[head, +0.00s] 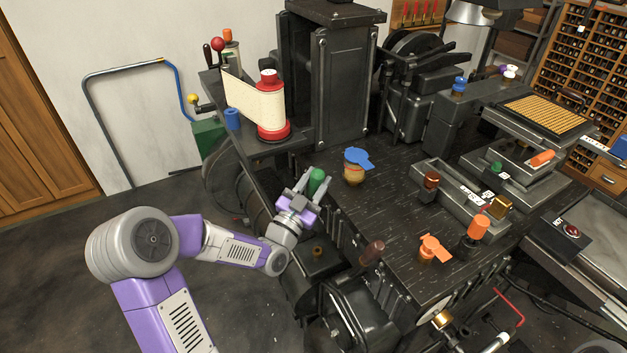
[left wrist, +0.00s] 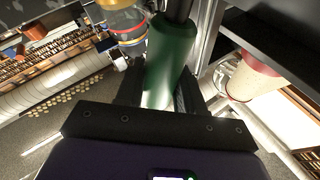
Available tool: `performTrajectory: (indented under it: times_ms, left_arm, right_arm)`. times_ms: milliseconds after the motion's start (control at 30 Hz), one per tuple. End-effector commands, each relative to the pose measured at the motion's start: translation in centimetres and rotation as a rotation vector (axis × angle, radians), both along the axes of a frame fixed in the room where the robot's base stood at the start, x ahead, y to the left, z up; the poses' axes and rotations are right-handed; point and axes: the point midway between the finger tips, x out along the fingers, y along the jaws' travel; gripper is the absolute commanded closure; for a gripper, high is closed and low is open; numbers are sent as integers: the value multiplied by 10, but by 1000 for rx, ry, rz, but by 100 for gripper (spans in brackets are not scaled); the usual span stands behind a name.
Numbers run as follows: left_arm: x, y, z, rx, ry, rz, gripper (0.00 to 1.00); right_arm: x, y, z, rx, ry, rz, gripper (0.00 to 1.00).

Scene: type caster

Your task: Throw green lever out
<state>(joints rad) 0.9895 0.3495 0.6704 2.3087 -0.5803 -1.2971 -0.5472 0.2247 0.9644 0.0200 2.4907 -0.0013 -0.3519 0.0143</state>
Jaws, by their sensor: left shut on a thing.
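The green lever (head: 317,181) stands at the left edge of the black machine top in the head view. My left gripper (head: 304,195) is at the lever, with its fingers on either side of the green handle. In the left wrist view the green handle (left wrist: 168,60) fills the middle, between the dark fingers, and a dark shaft runs on from its far end. My left gripper is shut on it. The lever's base is hidden by the gripper. My right gripper is not in view.
A blue-topped jar (head: 355,168) stands close right of the lever. A red spool with a paper band (head: 270,115) stands behind it. A brown-handled lever (head: 371,252) and an orange knob (head: 433,247) are nearer the front. Open floor lies at the left.

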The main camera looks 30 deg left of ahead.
Motion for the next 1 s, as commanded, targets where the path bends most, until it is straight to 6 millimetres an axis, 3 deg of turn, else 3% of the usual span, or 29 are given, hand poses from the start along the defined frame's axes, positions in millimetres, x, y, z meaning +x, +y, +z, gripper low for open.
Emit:
performTrajectory:
  times_ms: [33, 200, 233, 367, 700, 1000]
  left_arm:
    - [0, -5, 8, 9, -22, -12, 100]
    - [0, -5, 8, 9, -22, -12, 100]
    - [0, -5, 8, 9, -22, -12, 61]
    - [0, -4, 6, 7, -18, -10, 42]
    - [-4, -2, 1, 3, -8, -6, 42]
    - [-48, 1, -14, 3, -8, -6, 42]
  right_arm:
    - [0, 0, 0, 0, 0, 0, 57]
    - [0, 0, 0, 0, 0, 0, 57]
    - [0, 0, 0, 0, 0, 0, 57]
    - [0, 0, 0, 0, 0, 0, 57]
    - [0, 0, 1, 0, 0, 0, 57]
    - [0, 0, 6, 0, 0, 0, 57]
